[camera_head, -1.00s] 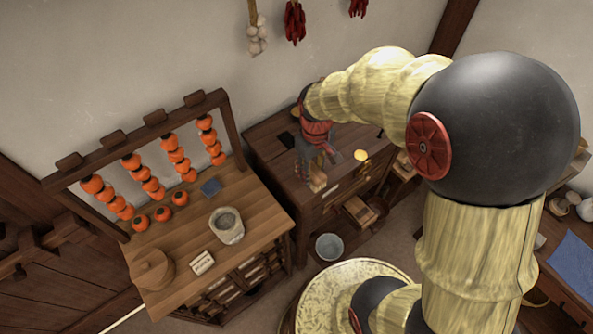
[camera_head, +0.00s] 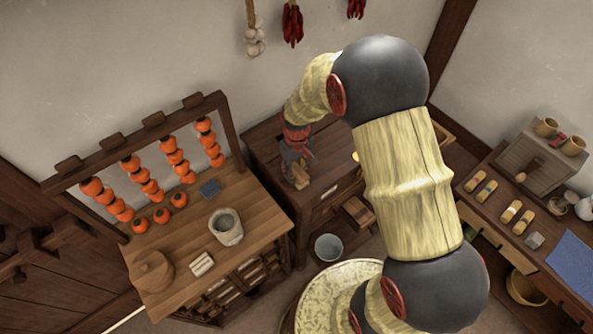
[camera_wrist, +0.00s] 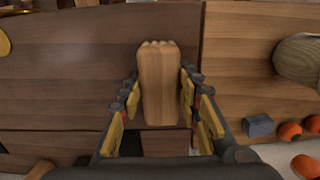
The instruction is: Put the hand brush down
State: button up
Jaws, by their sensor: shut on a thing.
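The hand brush (camera_wrist: 158,85) shows in the wrist view as a pale wooden block, upright in the picture between my fingers. My gripper (camera_wrist: 159,100) is shut on it, with fingers on both sides. In the head view my gripper (camera_head: 295,168) points down at the front left part of the dark wooden chest (camera_head: 262,143), near the gap to the lighter cabinet. The brush (camera_head: 301,179) shows there as a small tan piece below the fingers. I cannot tell whether it touches the chest top.
The lighter cabinet (camera_head: 190,238) on the left bears a stone mortar (camera_head: 227,230), a blue block (camera_head: 209,188), a lidded pot (camera_head: 151,271) and a rack (camera_head: 226,125) of hanging persimmons. A bucket (camera_head: 328,247) stands on the floor. A table with several small items is at right.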

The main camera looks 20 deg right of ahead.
jog(key=o, duration=0.6)
jog(key=shift+f, duration=0.2)
jog(key=o, duration=0.5)
jog(key=shift+r, duration=0.1)
notch_tip(320, 180, up, 12)
notch_tip(320, 180, up, 14)
jog(key=m+t, duration=0.1)
jog(key=t, duration=0.1)
send_over(297, 170)
jog(key=s, duration=0.7)
jog(key=s+r+m+t, duration=0.1)
jog(key=s+r, duration=0.1)
jog(key=s, duration=0.2)
jog(key=s+r+t, duration=0.1)
jog(key=s+r, duration=0.1)
jog(key=s, duration=0.3)
jog(key=s+r+m+t, duration=0.1)
jog(key=s+r, duration=0.2)
jog(key=s, duration=0.2)
jog(key=shift+s+a+m+t, duration=0.15)
jog(key=shift+s+m+t, duration=0.1)
jog(key=shift+m+t, duration=0.05)
